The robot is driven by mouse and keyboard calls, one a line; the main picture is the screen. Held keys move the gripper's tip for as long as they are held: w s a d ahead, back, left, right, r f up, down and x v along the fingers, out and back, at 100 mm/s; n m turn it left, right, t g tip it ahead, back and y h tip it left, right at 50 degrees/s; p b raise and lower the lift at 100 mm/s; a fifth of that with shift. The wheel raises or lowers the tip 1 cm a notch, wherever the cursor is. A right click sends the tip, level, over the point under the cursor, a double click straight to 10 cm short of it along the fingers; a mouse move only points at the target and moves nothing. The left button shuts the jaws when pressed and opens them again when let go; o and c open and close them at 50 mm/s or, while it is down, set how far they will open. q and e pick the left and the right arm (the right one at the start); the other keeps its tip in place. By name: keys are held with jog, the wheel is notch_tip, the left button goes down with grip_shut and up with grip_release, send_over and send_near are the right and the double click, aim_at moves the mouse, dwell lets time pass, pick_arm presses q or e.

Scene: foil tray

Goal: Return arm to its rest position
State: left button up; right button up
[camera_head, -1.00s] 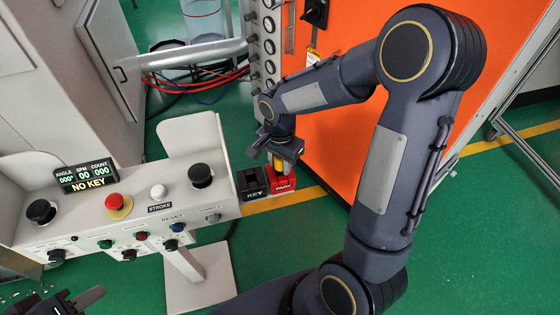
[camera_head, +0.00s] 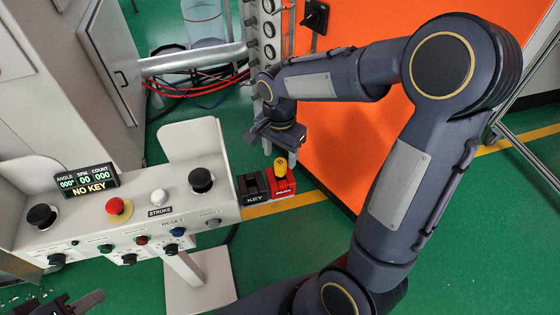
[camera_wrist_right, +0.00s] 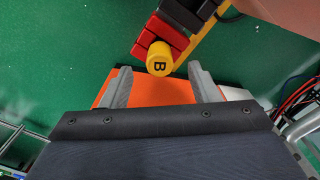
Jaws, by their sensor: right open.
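My right gripper (camera_head: 274,141) is above and behind the red block in the head view, apart from it. The right wrist view shows its two grey fingers (camera_wrist_right: 158,88) spread with nothing between them. A yellow plug marked B (camera_wrist_right: 160,59) stands in the red block (camera_wrist_right: 163,33); the plug (camera_head: 281,163) and red block (camera_head: 283,188) also show in the head view. The black KEY block (camera_head: 252,189) is beside the red block. My left gripper (camera_head: 82,304) shows only in part at the lower left edge of the head view; its jaws are unclear.
A control console (camera_head: 120,225) with knobs, buttons and a display reading NO KEY (camera_head: 87,181) stands at the left. An orange cabinet (camera_head: 345,150) is close beside my right arm. Cables (camera_head: 190,82) lie behind. Green floor is open below.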

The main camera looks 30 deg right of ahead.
jog(key=shift+r, duration=0.9)
jog(key=s+a+r+n+t+y, duration=0.2)
jog(key=s+n, duration=0.3)
jog(key=s, duration=0.3)
jog(key=s+a+r+n+t+y, duration=0.1)
jog(key=s+a+r+n+t, duration=0.1)
jog(key=s+n, duration=0.4)
jog(key=s+r+t, duration=0.1)
jog(key=s, duration=0.2)
jog(key=shift+r+t+y, duration=0.2)
jog(key=shift+t+y, duration=0.1)
jog(key=shift+y, duration=0.1)
dwell(0.5)
